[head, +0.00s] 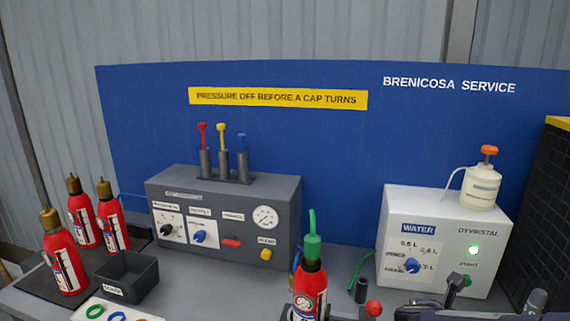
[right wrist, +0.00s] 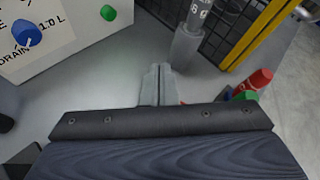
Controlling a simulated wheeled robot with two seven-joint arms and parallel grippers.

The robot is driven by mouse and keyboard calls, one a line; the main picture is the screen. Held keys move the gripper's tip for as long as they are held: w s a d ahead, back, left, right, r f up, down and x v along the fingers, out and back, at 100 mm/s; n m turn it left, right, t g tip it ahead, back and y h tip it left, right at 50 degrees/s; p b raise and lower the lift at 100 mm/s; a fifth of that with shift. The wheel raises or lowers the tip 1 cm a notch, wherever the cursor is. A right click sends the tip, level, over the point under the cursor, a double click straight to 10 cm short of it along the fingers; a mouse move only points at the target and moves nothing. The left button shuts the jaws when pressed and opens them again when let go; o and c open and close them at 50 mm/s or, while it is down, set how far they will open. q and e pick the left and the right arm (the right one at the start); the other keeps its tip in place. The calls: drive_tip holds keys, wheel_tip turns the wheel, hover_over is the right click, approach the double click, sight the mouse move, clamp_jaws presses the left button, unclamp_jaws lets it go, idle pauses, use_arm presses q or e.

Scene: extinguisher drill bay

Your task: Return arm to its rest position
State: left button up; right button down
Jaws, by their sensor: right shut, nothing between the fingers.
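My right gripper (right wrist: 158,84) is shut and empty in the right wrist view, its two fingertips together above the grey bench top. It is below the front of the white water dispenser (right wrist: 62,32) and left of a grey cylinder (right wrist: 187,45). In the head view, part of my right arm (head: 470,312) shows along the bottom right edge, in front of the dispenser (head: 397,220); its fingertips cannot be made out there. My left gripper is not in view.
A red extinguisher (head: 311,285) with a green top stands at the front middle. Several brass-topped extinguishers (head: 113,225) stand left, near a dark bin (head: 126,277). A grey control box (head: 285,205) stands behind. Red and green items (right wrist: 258,82) lie right of my right gripper.

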drive_tip(key=s+a+f+m+g+y, duration=0.1)
drive_tip(key=s+a+m+y, duration=0.2)
drive_tip(key=s+m, duration=0.4)
drive_tip(key=s+a+f+m+g+y, duration=0.2)
drive_tip(key=s+a+m+y, duration=0.15)
drive_tip(key=s+m, duration=0.3)
drive_tip(key=s+a+f+m+t+y+b, duration=0.1)
drive_tip(key=s+a+m+t+y+b, duration=0.2)
drive_tip(key=a+m+y, duration=0.6)
drive_tip(key=s+a+m, duration=0.2)
drive_tip(key=a+m, duration=0.2)
drive_tip(key=m, duration=0.1)
drive_tip(key=shift+s+a+t+b, duration=0.3)
drive_tip(key=shift+s+b, duration=0.05)
drive_tip(key=shift+b, duration=0.05)
